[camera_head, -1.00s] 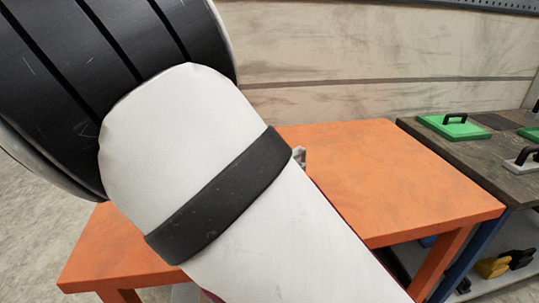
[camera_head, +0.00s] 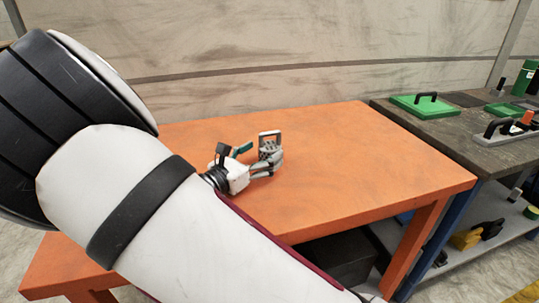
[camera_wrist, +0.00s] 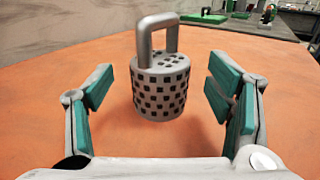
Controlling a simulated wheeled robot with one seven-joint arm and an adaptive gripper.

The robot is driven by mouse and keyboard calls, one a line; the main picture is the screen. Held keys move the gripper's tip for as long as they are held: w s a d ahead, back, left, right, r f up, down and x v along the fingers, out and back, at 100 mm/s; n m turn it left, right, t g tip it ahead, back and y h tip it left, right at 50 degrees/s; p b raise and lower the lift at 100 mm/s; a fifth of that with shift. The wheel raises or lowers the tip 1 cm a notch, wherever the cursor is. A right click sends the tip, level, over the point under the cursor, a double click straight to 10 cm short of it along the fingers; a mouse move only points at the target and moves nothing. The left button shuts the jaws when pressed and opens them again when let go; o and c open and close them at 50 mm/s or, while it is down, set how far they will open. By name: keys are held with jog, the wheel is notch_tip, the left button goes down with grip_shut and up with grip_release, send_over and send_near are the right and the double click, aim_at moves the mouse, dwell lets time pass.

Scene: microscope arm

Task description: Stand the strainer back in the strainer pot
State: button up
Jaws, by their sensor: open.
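The strainer (camera_head: 269,149) is a grey, perforated cylinder with a loop handle, standing upright on the orange table. In the wrist view, the strainer (camera_wrist: 160,86) is central, between or just beyond my two teal-padded fingers, with a gap on each side. My gripper (camera_head: 262,160) is low over the table beside it, open and empty; the open fingers also frame the wrist view (camera_wrist: 162,95). The near finger partly covers the strainer's lower part in the head view. I cannot make out a strainer pot in either view.
The orange table (camera_head: 340,165) is otherwise clear around the strainer. A dark bench (camera_head: 480,147) to the right holds a green block with a black handle (camera_head: 424,106), a grey handled block (camera_head: 506,136) and a green bottle (camera_head: 525,80). A plain wall stands behind.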

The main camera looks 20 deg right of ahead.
aim_at(262, 152)
jog(key=shift+x, duration=1.65)
jog(key=c, duration=1.4)
jog(key=shift+c, duration=0.2)
